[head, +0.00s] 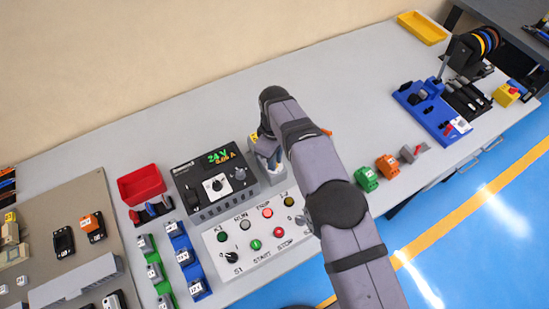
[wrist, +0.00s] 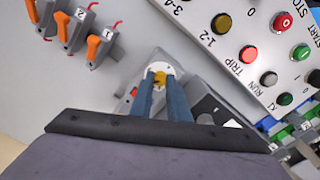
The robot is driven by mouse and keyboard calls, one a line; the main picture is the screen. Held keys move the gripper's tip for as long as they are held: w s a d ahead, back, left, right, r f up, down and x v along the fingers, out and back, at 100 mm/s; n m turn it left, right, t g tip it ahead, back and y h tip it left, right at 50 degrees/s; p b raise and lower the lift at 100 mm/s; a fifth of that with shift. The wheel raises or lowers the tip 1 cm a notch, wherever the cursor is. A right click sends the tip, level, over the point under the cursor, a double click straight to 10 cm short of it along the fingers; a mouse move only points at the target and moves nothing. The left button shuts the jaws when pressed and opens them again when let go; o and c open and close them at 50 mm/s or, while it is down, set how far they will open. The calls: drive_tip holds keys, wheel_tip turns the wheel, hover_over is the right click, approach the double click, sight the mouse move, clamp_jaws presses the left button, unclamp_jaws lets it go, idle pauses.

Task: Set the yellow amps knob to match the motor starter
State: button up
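The yellow knob (wrist: 158,78) sits on a white round dial (wrist: 160,68) on a small grey device. My gripper (wrist: 160,80) has its two blue fingers pointing down at the dial, one on each side of the knob. They stand apart; I cannot tell whether they touch the knob. The dial's scale is too small to read, and the fingers cover part of it. In the head view my gripper (head: 266,150) is over the grey device (head: 274,175), partly hidden by my arm. I cannot pick out a separate motor starter.
The black supply unit (head: 213,186), reading 24V, stands just left of the device. The white button panel (head: 255,235) lies in front. Orange levers (wrist: 95,48) show near the gripper in the wrist view. A red bin (head: 141,185) is farther left.

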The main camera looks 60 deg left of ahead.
clamp_jaws()
drive_tip(key=m+b, duration=0.2)
drive_tip(key=m, duration=0.1)
drive_tip(key=shift+f, duration=0.1)
drive_tip(key=m+b, duration=0.1)
drive_tip(key=m, duration=0.5)
idle(0.5)
drive_tip(key=o, duration=0.7)
unclamp_jaws()
drive_tip(key=shift+o, duration=0.2)
